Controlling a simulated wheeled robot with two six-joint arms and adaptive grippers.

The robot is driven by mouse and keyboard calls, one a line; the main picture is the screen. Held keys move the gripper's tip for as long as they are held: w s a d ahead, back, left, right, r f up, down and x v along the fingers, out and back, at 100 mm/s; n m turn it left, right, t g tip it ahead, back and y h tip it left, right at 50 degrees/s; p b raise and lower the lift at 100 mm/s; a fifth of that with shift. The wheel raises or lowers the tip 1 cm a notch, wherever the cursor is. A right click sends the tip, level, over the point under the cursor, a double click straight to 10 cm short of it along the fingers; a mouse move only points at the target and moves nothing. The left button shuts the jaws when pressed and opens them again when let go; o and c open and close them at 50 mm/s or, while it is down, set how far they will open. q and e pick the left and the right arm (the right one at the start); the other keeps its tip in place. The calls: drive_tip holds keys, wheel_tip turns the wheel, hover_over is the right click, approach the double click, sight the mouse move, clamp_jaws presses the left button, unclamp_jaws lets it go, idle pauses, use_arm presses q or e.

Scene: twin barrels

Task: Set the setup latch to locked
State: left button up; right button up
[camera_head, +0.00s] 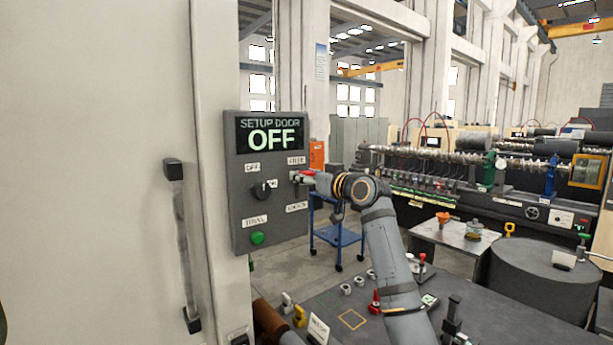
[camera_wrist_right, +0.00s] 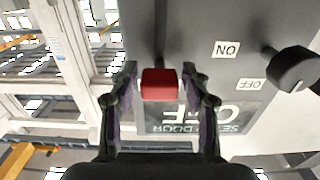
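The setup latch is on the grey control panel (camera_head: 240,190), with a red handle (camera_head: 307,173) between a label above that seems to read FREE (camera_head: 296,160) and a LOCKED label (camera_head: 297,207) below. My gripper partly hides the latch, so I cannot tell its exact setting. My right gripper (camera_head: 303,178) is at the latch. In the right wrist view its fingers (camera_wrist_right: 160,80) stand on both sides of the red handle (camera_wrist_right: 160,86), with a thin gap seeming to show on each side. The panel's screen (camera_head: 271,133) reads SETUP DOOR OFF. My left gripper is not in view.
A black knob (camera_head: 264,189) with OFF and ON labels sits left of the latch. A green button (camera_head: 257,238) is below it. A large pale door with a handle (camera_head: 181,245) is at left. A dark table (camera_head: 400,325) with small parts lies below my right arm.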

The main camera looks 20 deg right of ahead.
sight(297, 195)
clamp_jaws()
wheel_tip(297, 195, down, 7)
drive_tip(key=b, duration=0.4)
drive_tip(key=shift+r, duration=0.1)
drive_tip(key=shift+o, duration=1.8)
unclamp_jaws()
drive_tip(key=shift+r, duration=0.1)
